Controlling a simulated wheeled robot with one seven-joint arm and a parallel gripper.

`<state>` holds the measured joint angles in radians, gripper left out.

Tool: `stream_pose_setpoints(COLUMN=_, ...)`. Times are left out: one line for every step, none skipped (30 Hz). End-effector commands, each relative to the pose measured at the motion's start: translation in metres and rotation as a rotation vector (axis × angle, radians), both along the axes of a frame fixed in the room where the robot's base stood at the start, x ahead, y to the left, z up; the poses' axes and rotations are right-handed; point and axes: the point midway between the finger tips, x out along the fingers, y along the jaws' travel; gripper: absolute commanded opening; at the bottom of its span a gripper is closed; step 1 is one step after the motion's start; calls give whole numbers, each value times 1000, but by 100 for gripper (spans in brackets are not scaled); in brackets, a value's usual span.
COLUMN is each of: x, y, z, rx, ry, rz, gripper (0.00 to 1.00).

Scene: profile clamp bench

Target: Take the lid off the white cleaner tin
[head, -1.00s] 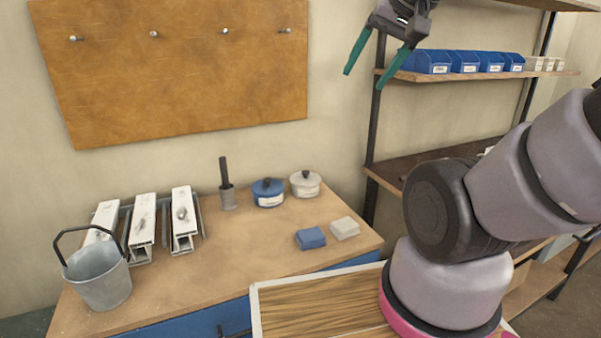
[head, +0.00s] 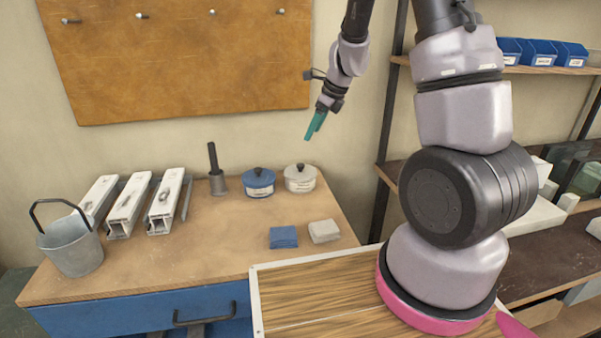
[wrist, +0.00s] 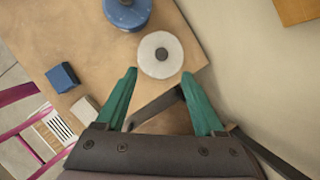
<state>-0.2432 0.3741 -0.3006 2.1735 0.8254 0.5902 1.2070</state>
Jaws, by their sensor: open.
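The white cleaner tin (head: 300,178) stands upright at the back right of the bench, its lid with a dark knob on top. In the wrist view the white tin (wrist: 160,55) is seen from above, its knob in the middle, just beyond the fingertips. My gripper (head: 315,126) hangs in the air above the tin, a little to its right, touching nothing. In the wrist view my gripper (wrist: 163,88) has its two green fingers spread apart, with nothing between them.
A blue lidded tin (head: 258,183) stands close at the white tin's left. A brush pot (head: 217,184), clamped white profiles (head: 130,205) and a bucket (head: 75,247) are further left. Blue (head: 284,237) and white cloths (head: 323,231) lie in front. A shelf rises at right.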

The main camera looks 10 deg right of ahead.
Motion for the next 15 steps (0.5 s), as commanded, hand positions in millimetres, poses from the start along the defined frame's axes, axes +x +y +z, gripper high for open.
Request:
stream_pose_setpoints(x=4, y=-2, z=-12, rx=2, ry=23, rz=-41, gripper=70)
stream_pose_setpoints(x=5, y=-2, z=-18, rx=3, ry=33, rz=-63, gripper=70)
stream_pose_setpoints(x=7, y=-3, z=-23, rx=6, ry=43, rz=-87, gripper=70)
stream_pose_setpoints(x=8, y=-3, z=-27, rx=7, ry=48, rz=-100, gripper=70)
stream_pose_setpoints(x=9, y=-3, z=-31, rx=7, ry=53, rz=-109, gripper=70)
stream_pose_setpoints(x=11, y=-2, z=-36, rx=7, ry=55, rz=-118, gripper=70)
stream_pose_setpoints(x=12, y=-2, z=-40, rx=7, ry=58, rz=-123, gripper=70)
stream_pose_setpoints(x=13, y=-1, z=-45, rx=8, ry=60, rz=-125, gripper=70)
stream_pose_setpoints(x=15, y=1, z=-51, rx=9, ry=60, rz=-126, gripper=70)
stream_pose_setpoints(x=16, y=3, z=-56, rx=8, ry=60, rz=-125, gripper=70)
stream_pose_setpoints(x=17, y=4, z=-60, rx=8, ry=60, rz=-125, gripper=70)
stream_pose_setpoints(x=19, y=6, z=-66, rx=9, ry=59, rz=-124, gripper=70)
stream_pose_setpoints(x=20, y=7, z=-70, rx=8, ry=59, rz=-123, gripper=70)
stream_pose_setpoints(x=21, y=8, z=-73, rx=8, ry=58, rz=-124, gripper=70)
stream_pose_setpoints(x=22, y=9, z=-77, rx=8, ry=58, rz=-124, gripper=70)
